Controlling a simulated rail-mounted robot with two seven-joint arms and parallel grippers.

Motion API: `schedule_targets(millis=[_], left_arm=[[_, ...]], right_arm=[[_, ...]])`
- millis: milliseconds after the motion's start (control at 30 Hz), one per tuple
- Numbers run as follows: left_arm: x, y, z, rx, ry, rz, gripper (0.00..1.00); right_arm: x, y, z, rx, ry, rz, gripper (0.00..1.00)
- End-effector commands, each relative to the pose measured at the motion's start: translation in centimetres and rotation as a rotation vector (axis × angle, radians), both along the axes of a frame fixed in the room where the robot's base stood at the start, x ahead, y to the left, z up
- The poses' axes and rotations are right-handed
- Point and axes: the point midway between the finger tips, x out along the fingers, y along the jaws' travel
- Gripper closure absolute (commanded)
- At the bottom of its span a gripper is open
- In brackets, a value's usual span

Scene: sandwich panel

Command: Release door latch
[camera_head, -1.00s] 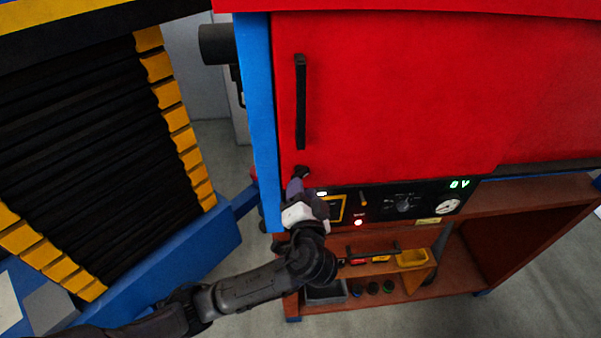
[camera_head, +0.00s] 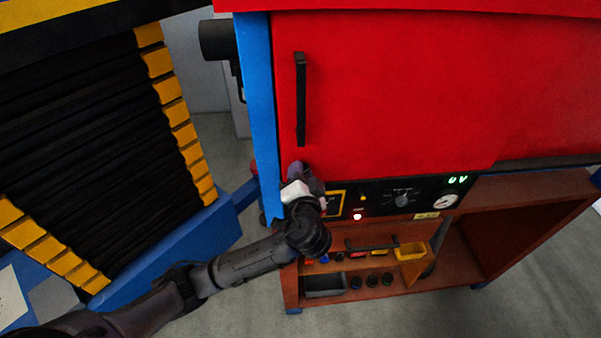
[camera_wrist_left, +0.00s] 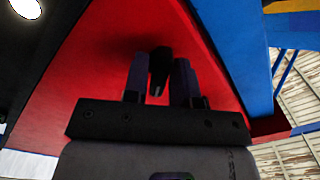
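The red door (camera_head: 390,90) is closed, with a black vertical handle (camera_head: 300,100) near its left edge. My left gripper (camera_head: 297,172) is at the door's lower left corner, below the handle, and hides the latch in the head view. In the left wrist view, the black latch (camera_wrist_left: 159,72) sits between the two purple-grey fingers of my left gripper (camera_wrist_left: 160,80). The fingers stand apart, one on each side of it, very close; I cannot make out firm contact. My right gripper is not in view.
A blue post (camera_head: 258,110) borders the door's left side.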

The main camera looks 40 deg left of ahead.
Motion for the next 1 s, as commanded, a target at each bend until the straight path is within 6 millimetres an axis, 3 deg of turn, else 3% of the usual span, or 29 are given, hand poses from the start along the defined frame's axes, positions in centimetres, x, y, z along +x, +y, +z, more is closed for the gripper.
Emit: schedule_targets(millis=[200, 467, 1000], left_arm=[[0.0, 0.0, 0.0, 0.0, 0.0, 0.0, 0.98], [0.0, 0.0, 0.2, 0.026, 0.029, 0.001, 0.98], [0.0, 0.0, 0.4, 0.297, 0.322, 0.0, 0.98]], right_arm=[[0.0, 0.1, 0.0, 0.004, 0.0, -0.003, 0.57], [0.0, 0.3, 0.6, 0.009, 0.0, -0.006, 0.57], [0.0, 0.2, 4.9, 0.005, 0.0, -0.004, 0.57]])
